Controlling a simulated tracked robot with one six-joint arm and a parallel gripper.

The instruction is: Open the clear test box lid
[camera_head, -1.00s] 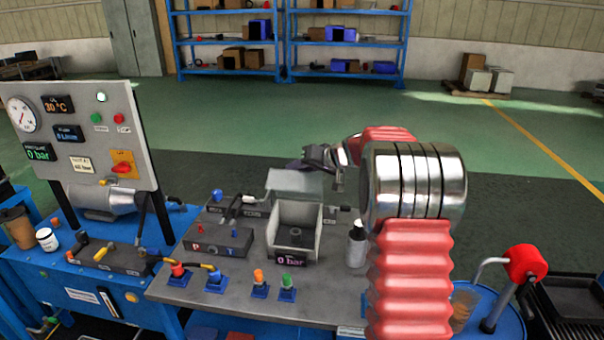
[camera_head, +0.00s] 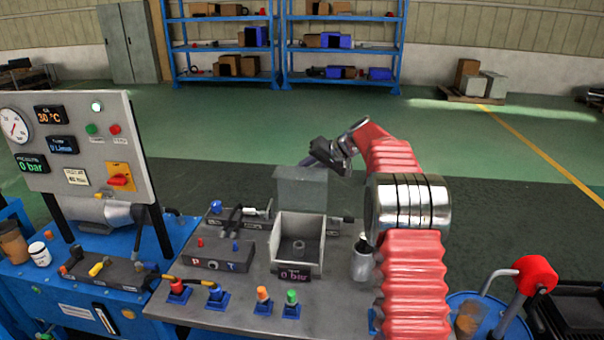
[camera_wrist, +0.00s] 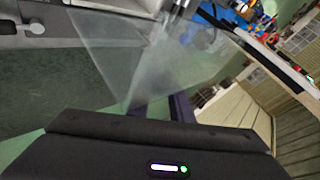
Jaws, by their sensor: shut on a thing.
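The test box (camera_head: 297,248) stands on the grey bench top with its top open; a small round fitting sits inside it and a "0 bar" display is on its front. Its clear lid (camera_head: 300,188) stands raised, near upright, at the back of the box. My gripper (camera_head: 322,158) is above and behind the box, at the top edge of the lid, and is shut on it. In the wrist view the lid (camera_wrist: 150,50) is a see-through pane reaching up from the dark gripper body; the fingers (camera_wrist: 165,108) are partly visible beyond it.
A grey valve block (camera_head: 220,255) stands left of the box. A bottle (camera_head: 362,260) stands right of it, close to my arm. Coloured connectors (camera_head: 263,300) line the front edge. A gauge panel (camera_head: 75,145) rises at the left.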

